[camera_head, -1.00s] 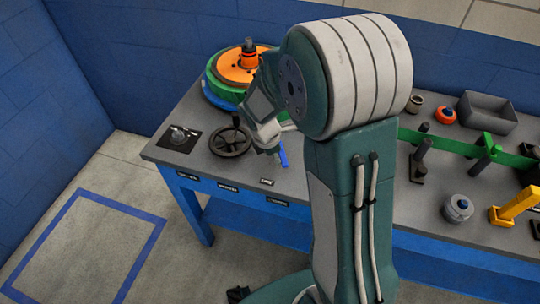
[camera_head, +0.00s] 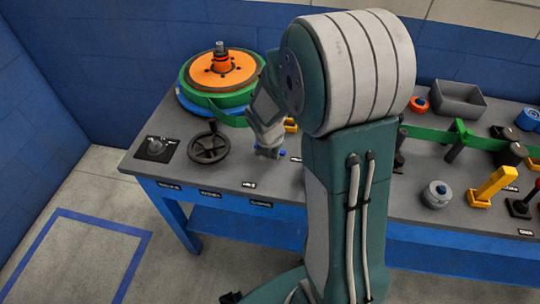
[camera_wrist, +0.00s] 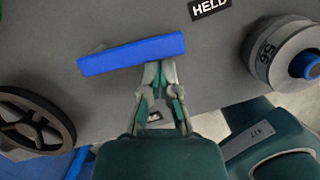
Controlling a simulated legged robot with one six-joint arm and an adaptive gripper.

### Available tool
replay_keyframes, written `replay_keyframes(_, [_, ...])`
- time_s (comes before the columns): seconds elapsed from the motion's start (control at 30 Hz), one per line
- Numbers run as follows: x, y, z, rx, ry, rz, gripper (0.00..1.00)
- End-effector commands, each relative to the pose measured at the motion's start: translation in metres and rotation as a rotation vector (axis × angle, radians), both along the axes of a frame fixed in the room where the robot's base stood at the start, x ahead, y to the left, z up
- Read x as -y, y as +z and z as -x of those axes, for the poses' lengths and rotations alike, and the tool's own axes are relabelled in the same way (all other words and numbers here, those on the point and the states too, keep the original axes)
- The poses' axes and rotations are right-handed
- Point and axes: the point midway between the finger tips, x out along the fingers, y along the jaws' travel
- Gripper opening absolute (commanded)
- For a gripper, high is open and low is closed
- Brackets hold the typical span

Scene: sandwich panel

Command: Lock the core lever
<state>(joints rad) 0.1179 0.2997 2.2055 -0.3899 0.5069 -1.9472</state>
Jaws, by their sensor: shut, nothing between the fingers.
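A blue lever bar (camera_wrist: 132,54) lies nearly level across the upper middle of the wrist view, above the grey bench top. It is the likely core lever, but no name on it is readable. In the head view only a small blue bit (camera_head: 282,153) shows beside my gripper (camera_head: 268,153). In the wrist view my gripper (camera_wrist: 160,66) is shut and empty, its tips at the lower edge of the bar's right half. I cannot tell if they touch it. A "HELD" label (camera_wrist: 210,7) is up and right of the bar. The lever's pivot is not clear.
A black handwheel (camera_head: 208,147) stands left of my gripper; it also shows in the wrist view (camera_wrist: 33,118). A grey knob with a blue centre (camera_wrist: 284,52) is at right. Behind are a green ring (camera_head: 190,95) and orange disc (camera_head: 220,70). My arm hides the bench's middle.

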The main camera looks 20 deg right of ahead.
Motion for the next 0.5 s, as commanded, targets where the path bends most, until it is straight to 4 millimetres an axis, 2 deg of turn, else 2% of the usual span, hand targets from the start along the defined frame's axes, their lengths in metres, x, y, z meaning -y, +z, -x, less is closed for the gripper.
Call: replay_keyframes(0.5, [0.0078, -0.0004, -0.0038, -0.002, -0.001, 0.0, 0.0])
